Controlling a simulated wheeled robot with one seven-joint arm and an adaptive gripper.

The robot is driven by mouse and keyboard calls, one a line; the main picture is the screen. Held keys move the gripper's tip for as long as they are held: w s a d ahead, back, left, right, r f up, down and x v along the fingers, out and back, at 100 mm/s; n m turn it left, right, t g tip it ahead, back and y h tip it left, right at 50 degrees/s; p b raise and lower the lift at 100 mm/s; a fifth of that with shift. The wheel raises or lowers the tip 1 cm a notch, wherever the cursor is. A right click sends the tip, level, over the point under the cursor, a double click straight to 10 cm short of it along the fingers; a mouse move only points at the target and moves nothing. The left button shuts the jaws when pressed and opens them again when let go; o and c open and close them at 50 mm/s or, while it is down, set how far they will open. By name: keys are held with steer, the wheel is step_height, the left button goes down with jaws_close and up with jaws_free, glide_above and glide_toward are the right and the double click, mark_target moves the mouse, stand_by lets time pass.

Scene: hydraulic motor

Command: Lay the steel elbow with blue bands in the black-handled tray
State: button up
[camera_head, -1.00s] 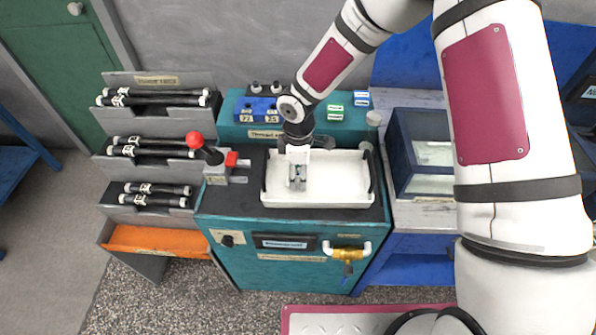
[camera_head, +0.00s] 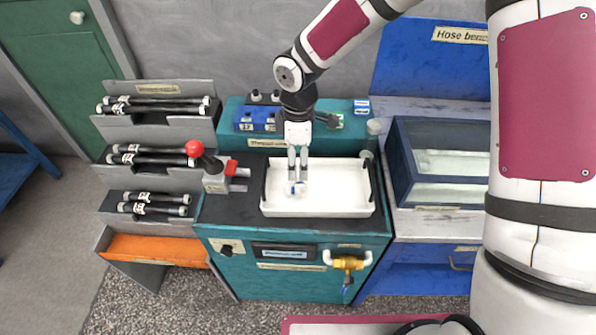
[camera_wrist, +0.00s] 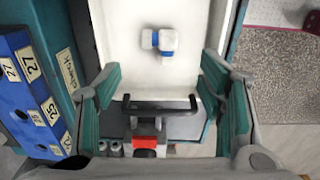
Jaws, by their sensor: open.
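The steel elbow with blue bands (camera_head: 297,188) lies on the floor of the white black-handled tray (camera_head: 340,205), left of its middle. In the wrist view the elbow (camera_wrist: 166,41) looks pale with two blue bands, near the top of the picture. My gripper (camera_head: 298,178) points down over the tray, close to the elbow in the head view. In the wrist view my gripper (camera_wrist: 168,95) has its fingers wide apart with nothing between them, and the elbow is beyond them. One black tray handle (camera_wrist: 160,104) shows between the fingers.
A red-knobbed lever (camera_head: 194,149) stands left of the tray. A glass-topped box (camera_head: 445,160) stands at right. Hose racks (camera_head: 160,125) are at far left. The tray's right half is clear.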

steer(key=shift+r, duration=1.55)
steer(key=shift+r, duration=0.1)
steer(key=s+d+r+m+t+h, duration=0.1)
steer(key=s+d+r+m, duration=0.3)
steer(key=d+r, duration=0.35)
steer(key=s+d+r+m+t+h, duration=0.1)
steer(key=s+d+r+m, duration=0.35)
steer(key=d+r, duration=0.35)
steer(key=s+d+r+m+t+y, duration=0.1)
steer(key=s+d+r+m, duration=0.1)
steer(key=s, duration=0.5)
steer(key=s+d+r+m+t+y, duration=0.1)
steer(key=s+d+r+m+t, duration=0.1)
steer(key=s+r+m, duration=0.3)
steer(key=shift+s+d+m, duration=0.3)
steer(key=shift+s+m, duration=0.95)
steer(key=shift+s, duration=0.05)
steer(key=shift+r, duration=0.1)
